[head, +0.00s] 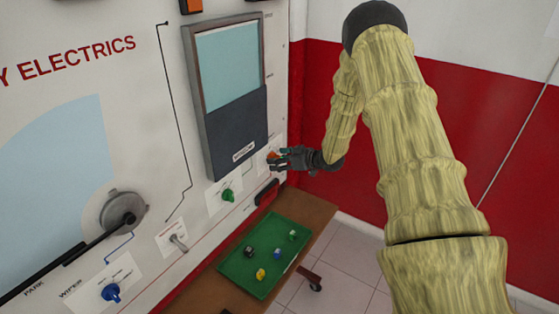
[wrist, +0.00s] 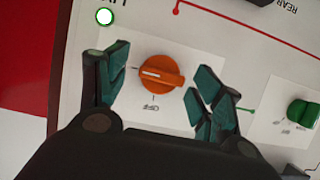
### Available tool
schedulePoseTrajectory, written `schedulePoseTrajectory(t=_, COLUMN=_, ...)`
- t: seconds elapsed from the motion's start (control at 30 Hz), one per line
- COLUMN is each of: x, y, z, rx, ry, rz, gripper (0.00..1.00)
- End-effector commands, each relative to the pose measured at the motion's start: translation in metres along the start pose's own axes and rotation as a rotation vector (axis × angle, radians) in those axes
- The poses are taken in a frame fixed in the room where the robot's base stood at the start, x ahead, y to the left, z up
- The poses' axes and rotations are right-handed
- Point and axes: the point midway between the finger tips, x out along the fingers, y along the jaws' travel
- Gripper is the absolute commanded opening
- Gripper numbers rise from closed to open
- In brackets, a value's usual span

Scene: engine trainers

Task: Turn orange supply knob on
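The orange supply knob (wrist: 161,74) sits on a white label plate on the panel. Its white pointer line points left in the wrist view, and "OFF" is printed below it in that view. In the head view the orange knob (head: 273,155) shows at the panel's right edge, partly covered by my fingers. My gripper (wrist: 158,85) is open, with one finger on each side of the knob. I see a gap between each finger and the knob in the wrist view. In the head view my gripper (head: 283,158) reaches the panel from the right.
A green knob (wrist: 304,113) is to the right in the wrist view. A blue knob (head: 110,292), a toggle switch (head: 178,241) and a framed screen (head: 228,75) are on the panel. A green tray (head: 238,270) with several small items lies on a bench below.

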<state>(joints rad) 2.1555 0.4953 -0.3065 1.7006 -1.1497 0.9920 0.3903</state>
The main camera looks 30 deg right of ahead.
Motion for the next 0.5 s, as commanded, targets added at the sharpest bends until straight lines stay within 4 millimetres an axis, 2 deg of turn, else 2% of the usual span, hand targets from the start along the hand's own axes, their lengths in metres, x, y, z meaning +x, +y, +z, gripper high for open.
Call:
schedulePoseTrajectory(t=0.27, x=0.0, y=-0.001, z=-0.001, rx=-0.001, ry=0.001, rz=-0.001, gripper=0.67)
schedulePoseTrajectory(t=0.37, x=-0.007, y=-0.001, z=-0.001, rx=-0.001, ry=0.001, rz=-0.001, gripper=0.67)
schedulePoseTrajectory(t=0.5, x=-0.025, y=0.0, z=-0.001, rx=0.0, ry=0.001, rz=0.0, gripper=0.67)
